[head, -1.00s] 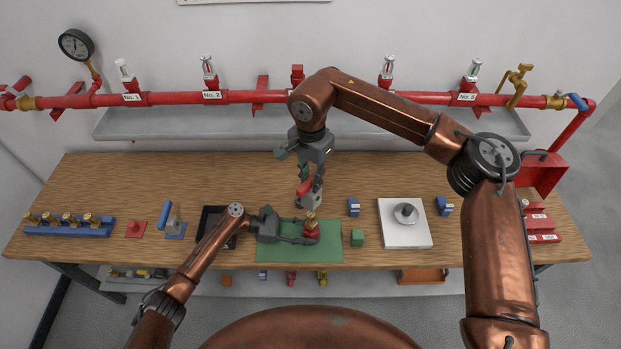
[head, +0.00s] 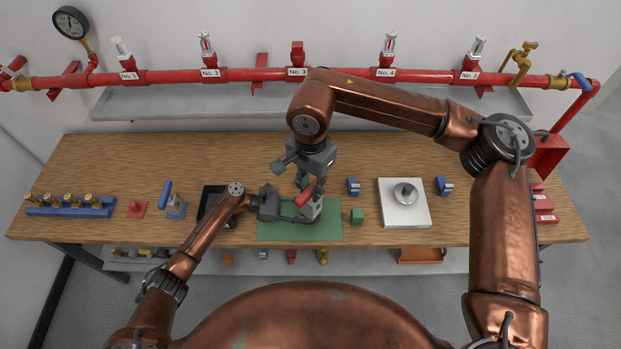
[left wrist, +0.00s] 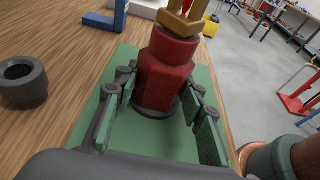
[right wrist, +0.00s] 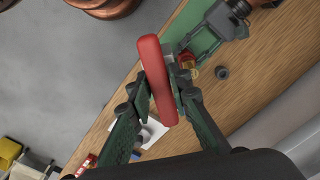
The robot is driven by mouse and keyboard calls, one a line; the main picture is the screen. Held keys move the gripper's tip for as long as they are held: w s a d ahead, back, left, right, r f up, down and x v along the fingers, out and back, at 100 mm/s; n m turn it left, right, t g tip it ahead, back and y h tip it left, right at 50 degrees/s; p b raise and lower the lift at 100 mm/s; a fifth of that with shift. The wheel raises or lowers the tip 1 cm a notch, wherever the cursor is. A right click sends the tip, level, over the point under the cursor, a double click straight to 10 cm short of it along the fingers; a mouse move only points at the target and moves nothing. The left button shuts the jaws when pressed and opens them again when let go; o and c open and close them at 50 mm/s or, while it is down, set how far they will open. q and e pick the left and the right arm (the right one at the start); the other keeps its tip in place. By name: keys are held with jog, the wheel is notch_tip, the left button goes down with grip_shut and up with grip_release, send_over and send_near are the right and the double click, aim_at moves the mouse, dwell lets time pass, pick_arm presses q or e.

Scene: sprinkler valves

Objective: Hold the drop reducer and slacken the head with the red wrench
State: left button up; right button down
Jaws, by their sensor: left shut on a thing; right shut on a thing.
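The red drop reducer (left wrist: 167,75) stands upright on the green mat (head: 275,232), with the brass head (left wrist: 183,20) on top. My left gripper (head: 300,212) is shut on the reducer, one finger on each side in the left wrist view. My right gripper (head: 305,180) is shut on the red wrench (right wrist: 158,78) by its red handle. In the right wrist view the head (right wrist: 193,72) shows beside the wrench. I cannot tell whether they touch.
A white plate (head: 405,212) with a grey round piece is farther right. The blue wrench holder (head: 176,208) and a blue rack of brass heads (head: 68,206) are left. The red pipe (head: 255,75) runs along the back.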

jog(key=s, duration=0.6)
jog(key=shift+s, duration=0.1)
dwell(0.3)
jog(key=m, duration=1.1)
jog(key=shift+a+m, duration=0.1)
jog(key=shift+m, duration=0.2)
pick_arm(q)
jog(key=o, duration=2.5)
jog(key=shift+o, duration=0.2)
